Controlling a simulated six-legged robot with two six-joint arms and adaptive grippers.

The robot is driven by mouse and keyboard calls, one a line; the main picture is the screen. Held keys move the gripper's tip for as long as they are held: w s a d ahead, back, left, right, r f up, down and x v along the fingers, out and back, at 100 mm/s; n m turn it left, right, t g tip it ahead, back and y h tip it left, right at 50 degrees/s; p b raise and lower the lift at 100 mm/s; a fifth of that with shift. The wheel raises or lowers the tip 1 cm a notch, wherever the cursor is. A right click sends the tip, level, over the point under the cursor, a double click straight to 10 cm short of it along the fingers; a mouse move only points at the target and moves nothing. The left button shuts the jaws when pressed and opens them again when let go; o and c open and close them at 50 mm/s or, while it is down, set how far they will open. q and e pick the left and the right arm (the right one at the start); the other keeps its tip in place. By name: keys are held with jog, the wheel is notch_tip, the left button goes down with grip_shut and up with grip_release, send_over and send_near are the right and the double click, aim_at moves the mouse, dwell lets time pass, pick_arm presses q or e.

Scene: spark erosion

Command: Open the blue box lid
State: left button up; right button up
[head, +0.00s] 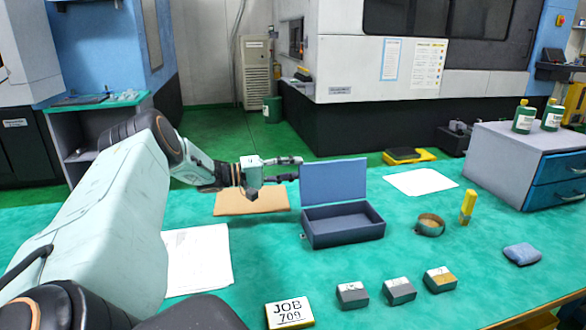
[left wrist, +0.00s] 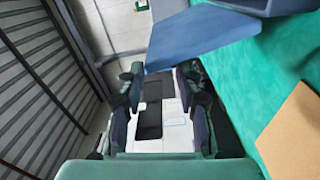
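The blue box (head: 345,229) stands on the green table with its lid (head: 333,182) raised nearly upright at the back. The box's visible inside looks empty. My left gripper (head: 292,168) is at the lid's left edge, its fingers pointing right toward the lid. In the left wrist view its two fingers (left wrist: 159,85) are apart, with the lid (left wrist: 190,38) just beyond the tips and part of the box (left wrist: 235,6) at the top. I cannot tell whether a finger touches the lid. Nothing is held. My right gripper is not in view.
A tan board (head: 252,201) lies below my left gripper. Right of the box are a round tin (head: 430,226), a yellow upright item (head: 467,207) and a drawer cabinet (head: 500,165). Small blocks (head: 399,291) and a JOB 709 sign (head: 290,313) lie in front.

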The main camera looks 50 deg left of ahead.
pick_arm(q)
jog(key=p+v, duration=0.3)
jog(key=v, duration=0.5)
jog(key=shift+s+a+p, duration=0.2)
jog(key=shift+s+p, duration=0.05)
jog(key=shift+p, duration=0.15)
dwell(0.4)
dwell(0.4)
dwell(0.4)
